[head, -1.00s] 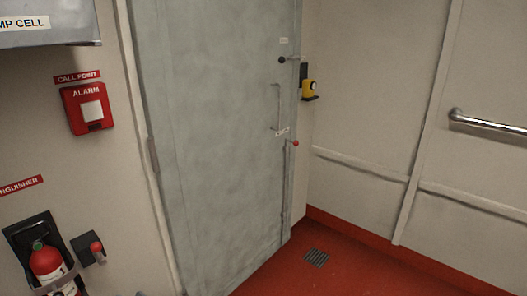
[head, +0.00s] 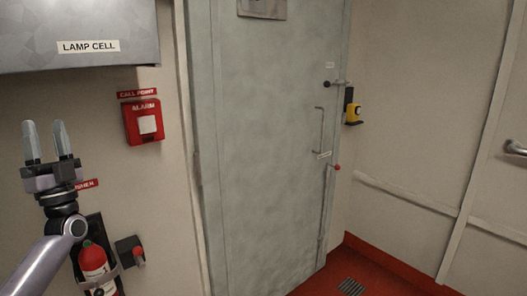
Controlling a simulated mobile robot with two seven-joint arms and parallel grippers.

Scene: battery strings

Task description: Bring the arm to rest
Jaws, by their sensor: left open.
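My left gripper (head: 47,143) is raised at the left of the head view, with its arm coming up from the lower left corner. Its two grey fingers point up and stand apart, with nothing between them. It shows in front of the wall, below the lamp cell box and left of the red alarm call point (head: 143,121). It covers part of the extinguisher sign (head: 88,184). My right gripper is not in view.
A grey lamp cell box (head: 110,22) juts out at the upper left. A red extinguisher (head: 95,262) hangs below. A closed grey-green door (head: 265,150) fills the middle.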

